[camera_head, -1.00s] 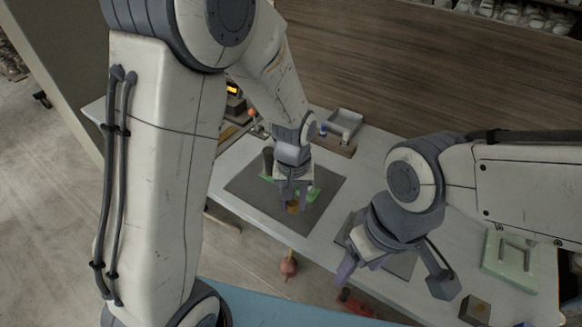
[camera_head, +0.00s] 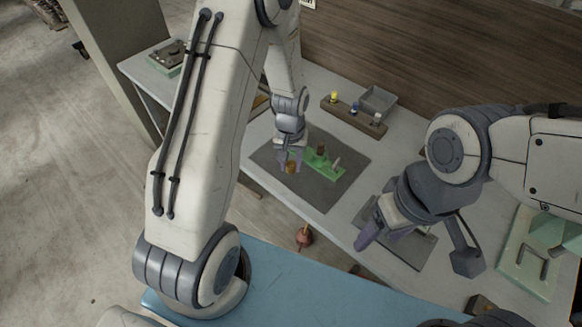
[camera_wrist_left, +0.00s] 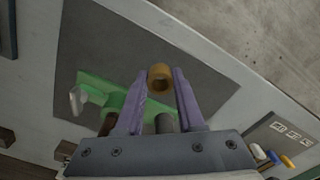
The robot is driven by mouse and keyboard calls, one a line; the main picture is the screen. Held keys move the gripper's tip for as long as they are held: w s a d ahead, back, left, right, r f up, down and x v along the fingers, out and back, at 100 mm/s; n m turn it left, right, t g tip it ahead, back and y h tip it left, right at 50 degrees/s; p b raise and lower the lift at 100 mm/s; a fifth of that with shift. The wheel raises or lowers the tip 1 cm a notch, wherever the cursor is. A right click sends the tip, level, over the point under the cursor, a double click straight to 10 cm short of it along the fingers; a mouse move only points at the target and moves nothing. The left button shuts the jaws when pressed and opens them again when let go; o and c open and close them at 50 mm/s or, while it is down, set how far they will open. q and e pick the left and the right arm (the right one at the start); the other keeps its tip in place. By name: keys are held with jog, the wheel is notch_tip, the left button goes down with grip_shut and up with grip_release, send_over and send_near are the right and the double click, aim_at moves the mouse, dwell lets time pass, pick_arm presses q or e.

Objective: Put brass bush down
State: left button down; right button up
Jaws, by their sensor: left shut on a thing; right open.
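My left gripper (camera_head: 289,160) is over the dark mat (camera_head: 318,200) on the grey table. It is shut on the brass bush (camera_head: 291,169), a short golden ring. In the left wrist view the bush (camera_wrist_left: 160,77) sits between the two purple fingertips (camera_wrist_left: 160,85). I cannot tell whether it touches the mat. A green fixture (camera_head: 327,170) with a brown post and a pale post lies on the mat beside the gripper; it also shows in the left wrist view (camera_wrist_left: 112,100), partly hidden by a finger. My right gripper (camera_head: 368,238) is open and empty, near the table's front edge.
A wooden rack (camera_head: 352,118) with several small coloured pieces and a grey tray (camera_head: 378,99) stand behind the mat. A second dark plate (camera_head: 410,248) lies by the right gripper. A pale green block (camera_head: 520,255) stands at right. The mat's front part is clear.

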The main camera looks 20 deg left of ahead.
aim_at(291, 177)
pick_arm(q)
notch_tip(291, 177, down, 3)
jog(key=shift+r, duration=0.1)
jog(key=shift+f, duration=0.2)
jog(key=c, duration=0.5)
grip_release()
